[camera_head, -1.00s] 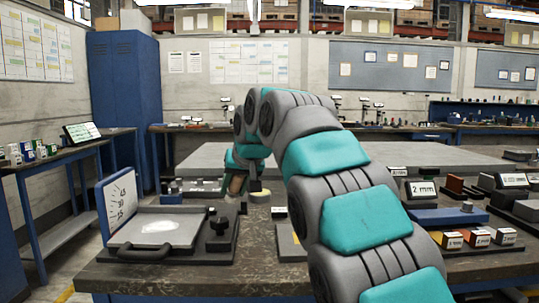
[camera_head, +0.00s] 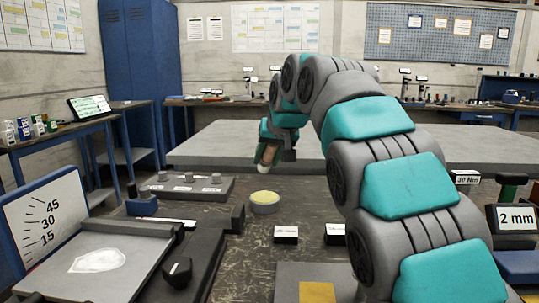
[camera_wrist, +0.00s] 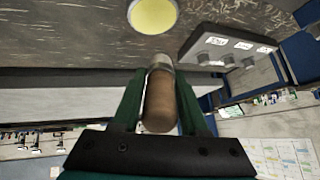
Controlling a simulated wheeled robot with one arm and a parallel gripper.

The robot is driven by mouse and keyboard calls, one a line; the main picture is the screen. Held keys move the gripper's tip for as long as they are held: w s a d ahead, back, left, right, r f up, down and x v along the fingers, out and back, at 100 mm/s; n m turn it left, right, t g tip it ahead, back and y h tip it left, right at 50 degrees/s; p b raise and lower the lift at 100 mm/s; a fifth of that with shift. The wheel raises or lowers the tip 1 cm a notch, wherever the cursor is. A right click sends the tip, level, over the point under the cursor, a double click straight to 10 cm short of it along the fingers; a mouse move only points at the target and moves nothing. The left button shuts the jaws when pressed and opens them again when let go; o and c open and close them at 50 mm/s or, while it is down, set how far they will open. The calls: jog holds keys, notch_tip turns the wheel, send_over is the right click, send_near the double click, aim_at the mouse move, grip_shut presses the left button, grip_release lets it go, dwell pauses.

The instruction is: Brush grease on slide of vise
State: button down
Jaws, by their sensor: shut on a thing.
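My gripper (camera_head: 267,154) is shut on a brush, whose brown wooden handle (camera_wrist: 159,103) sits between the two green fingers in the wrist view. The brush's pale end points down in the head view. A round tin of yellow grease (camera_head: 264,198) stands on the dark bench, nearer to the camera than my gripper; it also shows at the top of the wrist view (camera_wrist: 152,14). The brush looks clear of the tin. I cannot tell whether its bristles carry grease. I cannot surely pick out the vise or its slide; my arm covers part of the bench.
A low tray with several knobs (camera_head: 185,188) stands left of the tin. A grey plate with a white patch (camera_head: 80,268) and an angle board (camera_head: 45,222) fill the front left. Small labelled blocks (camera_head: 286,234) stand right of the tin. Bare bench lies around the tin.

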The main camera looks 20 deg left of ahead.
jog(key=shift+f+b, duration=1.7)
jog(key=shift+f, duration=1)
jog(key=shift+f+b, duration=0.45)
jog(key=shift+f, duration=0.3)
jog(key=shift+r, duration=0.1)
jog(key=shift+r+p, duration=2.5)
jog(key=shift+r, duration=0.95)
